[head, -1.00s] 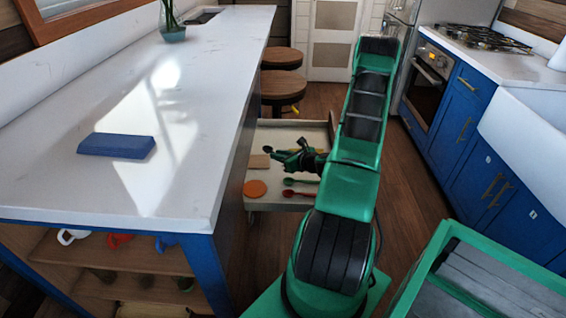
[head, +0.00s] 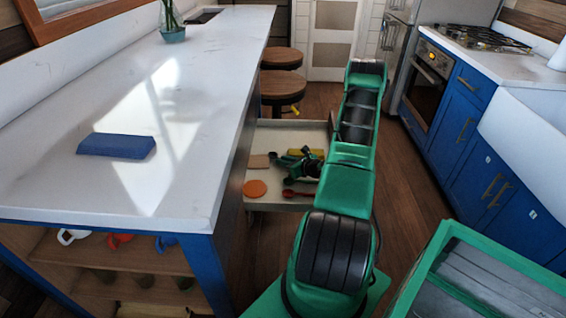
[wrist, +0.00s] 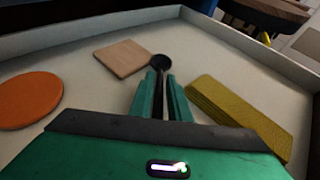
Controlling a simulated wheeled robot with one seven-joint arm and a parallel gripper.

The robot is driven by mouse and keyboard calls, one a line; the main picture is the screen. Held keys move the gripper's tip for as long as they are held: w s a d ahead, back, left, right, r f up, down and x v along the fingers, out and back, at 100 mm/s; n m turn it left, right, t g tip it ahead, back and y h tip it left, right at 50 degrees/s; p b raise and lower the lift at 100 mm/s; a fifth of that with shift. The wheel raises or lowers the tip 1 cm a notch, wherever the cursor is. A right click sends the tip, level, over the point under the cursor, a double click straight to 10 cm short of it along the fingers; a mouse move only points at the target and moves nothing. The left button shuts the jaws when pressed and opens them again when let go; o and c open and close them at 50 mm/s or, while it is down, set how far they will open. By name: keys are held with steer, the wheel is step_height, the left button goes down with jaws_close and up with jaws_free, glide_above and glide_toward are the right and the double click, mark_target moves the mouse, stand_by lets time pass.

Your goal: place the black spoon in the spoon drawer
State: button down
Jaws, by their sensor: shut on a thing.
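The open drawer (head: 290,135) stands out from the side of the island, and its pale floor and walls also fill the wrist view (wrist: 75,28). My gripper (wrist: 158,84) is inside the drawer's outline, shut on the black spoon. The spoon's round dark bowl (wrist: 161,61) points away from me past the fingertips, and its handle runs back between the fingers. In the head view my gripper (head: 292,160) is low over the drawer. I cannot tell whether the spoon touches the drawer floor.
In the drawer lie an orange disc (wrist: 30,100), a wooden square (wrist: 123,57), a yellow block (wrist: 238,115) and a red spoon (head: 300,193). Two stools (head: 282,84) stand behind the drawer. A blue block (head: 116,146) lies on the white counter (head: 190,185).

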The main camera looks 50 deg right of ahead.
steer(key=c, duration=1.9)
jaws_free()
steer(key=shift+o, duration=0.2)
steer(key=shift+s, duration=0.1)
